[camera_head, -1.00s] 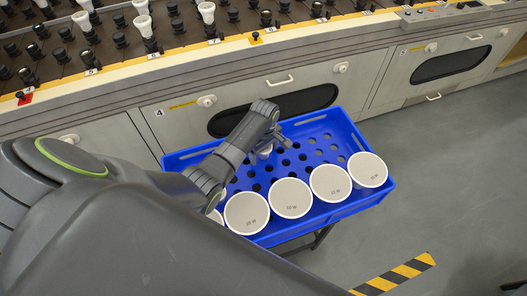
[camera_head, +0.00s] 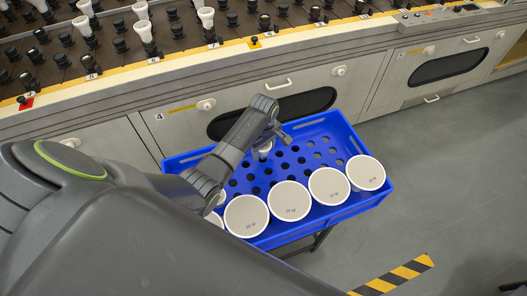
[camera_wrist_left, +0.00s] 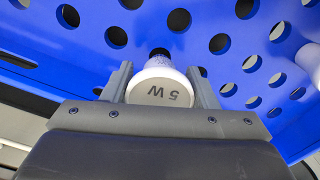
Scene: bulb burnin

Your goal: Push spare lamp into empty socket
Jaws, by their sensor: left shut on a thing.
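A small white lamp marked 5 W (camera_wrist_left: 163,92) sits between the two fingers of my left gripper (camera_wrist_left: 162,88), which is shut on it. The lamp's dark base points at a hole in the blue tray (camera_wrist_left: 285,85); I cannot tell whether it is still in the hole. In the head view my left gripper (camera_head: 272,146) is over the tray (camera_head: 345,207), with the white lamp (camera_head: 264,151) just below it. On the rack behind, several black sockets (camera_head: 120,45) hold no lamp. My right gripper is not in view.
Several large white round lamps (camera_head: 289,201) stand along the tray's near side. The rack (camera_head: 290,47) carries several white lamps (camera_head: 146,33) and has a raised front edge. Grey floor (camera_head: 450,190) is clear at the right, with a striped marking (camera_head: 400,275).

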